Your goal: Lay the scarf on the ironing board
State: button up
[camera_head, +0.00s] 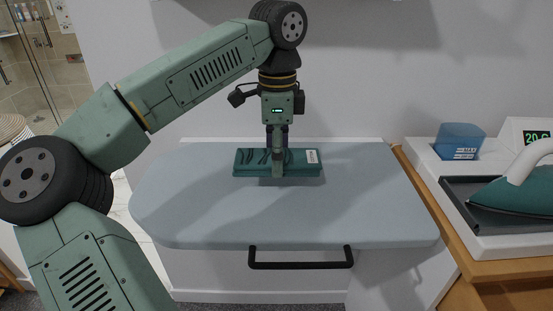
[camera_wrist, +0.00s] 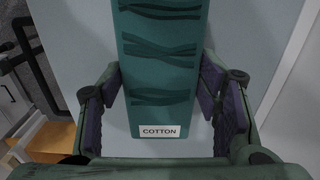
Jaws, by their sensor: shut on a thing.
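The scarf (camera_head: 249,163) is a folded teal bundle with dark wavy bands and a white tag. In the wrist view the scarf (camera_wrist: 158,75) runs between my fingers, its tag reading COTTON. My gripper (camera_head: 277,168) points straight down and is shut across the scarf's narrow width. The scarf is level over the back middle of the pale blue ironing board (camera_head: 200,215), at or very near its surface. A thin dark shadow lies along its lower edge; I cannot tell whether it touches the board. My fingers hide part of the scarf's middle.
A black handle bar (camera_head: 300,265) sits at the board's front edge. To the right, a wooden-edged counter holds an iron (camera_head: 520,185) on a tray, a blue container (camera_head: 459,141) and a green-digit display (camera_head: 535,137). The rest of the board is clear; a wall stands behind.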

jog(key=shift+w, duration=0.25)
notch_tip(320, 180, down, 3)
jog(key=shift+r+p, duration=0.1)
jog(key=shift+p, duration=0.45)
jog(key=shift+f, duration=0.4)
jog(key=shift+f+b, duration=0.25)
jog(key=shift+b, duration=0.05)
jog(key=o, duration=1.2)
jog(key=shift+r, duration=0.1)
jog(key=shift+r, duration=0.1)
notch_tip(320, 180, up, 12)
jog(key=shift+r+b, duration=0.1)
jog(key=shift+b, duration=0.45)
